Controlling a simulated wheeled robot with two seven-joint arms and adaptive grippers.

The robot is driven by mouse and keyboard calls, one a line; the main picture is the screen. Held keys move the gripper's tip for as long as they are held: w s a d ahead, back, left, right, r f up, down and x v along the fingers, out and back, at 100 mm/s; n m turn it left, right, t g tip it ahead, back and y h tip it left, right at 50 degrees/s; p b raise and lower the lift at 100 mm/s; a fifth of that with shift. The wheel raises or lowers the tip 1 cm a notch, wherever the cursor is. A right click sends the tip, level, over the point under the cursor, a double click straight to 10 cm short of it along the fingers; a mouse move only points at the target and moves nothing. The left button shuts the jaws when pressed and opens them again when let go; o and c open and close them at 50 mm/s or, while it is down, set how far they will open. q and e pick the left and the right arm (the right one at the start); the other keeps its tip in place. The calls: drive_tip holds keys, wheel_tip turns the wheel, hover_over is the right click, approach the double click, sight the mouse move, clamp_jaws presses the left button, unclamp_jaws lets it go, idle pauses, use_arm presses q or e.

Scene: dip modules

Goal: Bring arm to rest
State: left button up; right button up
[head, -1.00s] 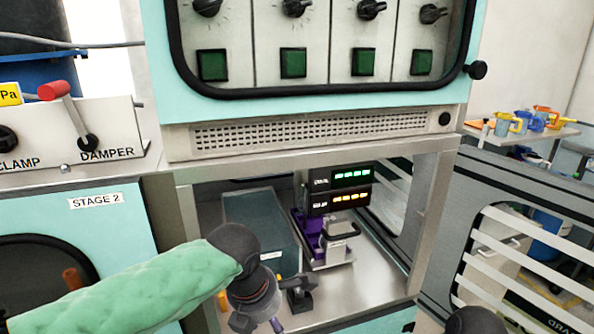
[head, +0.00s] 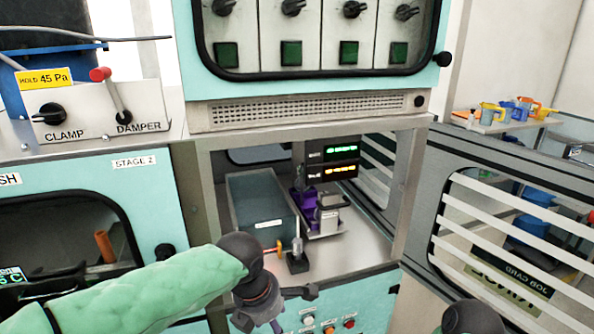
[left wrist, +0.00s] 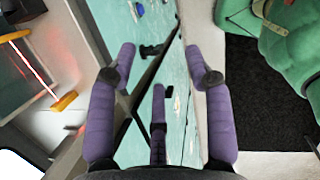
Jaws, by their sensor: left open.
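My left arm, in a green sleeve, comes in from the left in the head view. Its gripper (head: 262,310) hangs low in front of the open bay of the cabinet, apart from the things inside. In the left wrist view the purple fingers of this gripper (left wrist: 162,75) are spread, with nothing between them. Behind them are the teal cabinet front (left wrist: 140,125) and the dark floor (left wrist: 262,95). Of my right arm only a dark rounded part shows at the bottom right of the head view; its gripper is out of sight.
The bay holds a grey box (head: 260,205), a purple device (head: 306,205) and a display unit (head: 332,162). A small black stand (head: 297,260) is near the bay's front edge. Left is a panel with a red-knobbed DAMPER lever (head: 101,76). A slatted door (head: 500,235) stands right.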

use_arm(q)
wheel_tip(320, 180, down, 26)
drive_tip(key=m+g+h, duration=0.2)
drive_tip(key=m, duration=0.9)
drive_tip(key=s+a+f+m, duration=0.2)
drive_tip(key=s+f+m, duration=0.3)
drive_tip(key=f, duration=0.5)
drive_tip(key=s+a+f+m, duration=0.2)
drive_tip(key=s+f+m, duration=0.3)
drive_tip(key=s+f, duration=0.4)
drive_tip(key=shift+s+a+f+m, duration=0.3)
drive_tip(key=shift+s+a+f, duration=0.05)
drive_tip(key=shift+s, duration=0.25)
